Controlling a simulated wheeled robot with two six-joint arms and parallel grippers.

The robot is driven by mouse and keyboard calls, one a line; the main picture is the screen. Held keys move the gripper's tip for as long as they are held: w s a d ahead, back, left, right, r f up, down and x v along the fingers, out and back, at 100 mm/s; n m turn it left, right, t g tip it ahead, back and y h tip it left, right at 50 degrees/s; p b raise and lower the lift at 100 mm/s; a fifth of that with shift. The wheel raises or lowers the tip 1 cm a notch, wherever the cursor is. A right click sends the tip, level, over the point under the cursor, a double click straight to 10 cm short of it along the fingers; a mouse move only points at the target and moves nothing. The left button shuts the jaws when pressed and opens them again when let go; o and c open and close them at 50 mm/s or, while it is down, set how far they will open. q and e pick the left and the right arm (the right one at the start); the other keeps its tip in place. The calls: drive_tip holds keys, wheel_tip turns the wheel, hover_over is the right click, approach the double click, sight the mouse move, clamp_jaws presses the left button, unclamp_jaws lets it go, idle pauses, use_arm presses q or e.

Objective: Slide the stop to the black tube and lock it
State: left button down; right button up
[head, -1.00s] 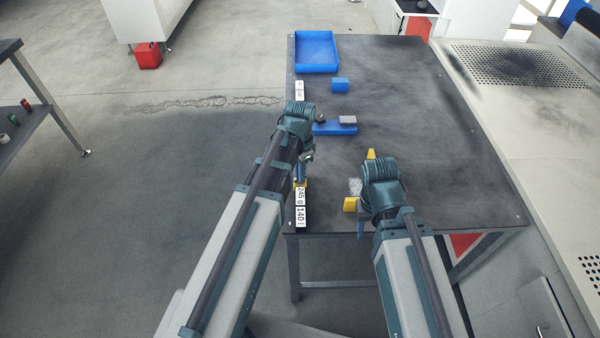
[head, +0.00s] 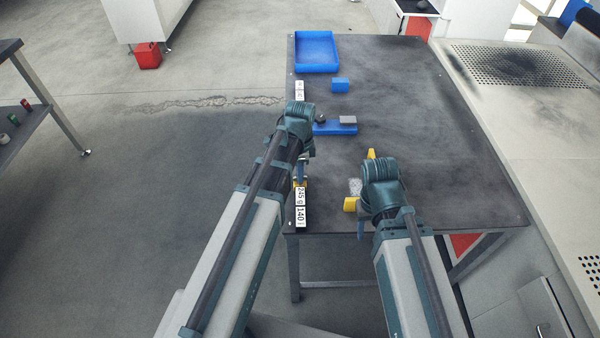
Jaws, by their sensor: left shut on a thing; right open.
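My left gripper (head: 300,177) is at the left edge of the dark table, low over a narrow strip with white labels (head: 300,208). A small dark round end (head: 321,118), possibly the black tube, shows beside my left wrist at the blue holder (head: 330,130); I cannot tell for sure. My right gripper (head: 360,222) is open near the table's front edge, largely hidden by its own wrist.
The table's right side (head: 440,130) is clear.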

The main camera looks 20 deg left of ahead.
use_arm(q)
drive_tip(key=c, duration=1)
unclamp_jaws()
drive_tip(key=shift+o, duration=0.2)
drive_tip(key=shift+r, duration=0.15)
wheel_tip(320, 180, up, 14)
drive_tip(key=p, duration=1.4)
drive_tip(key=shift+f, duration=0.25)
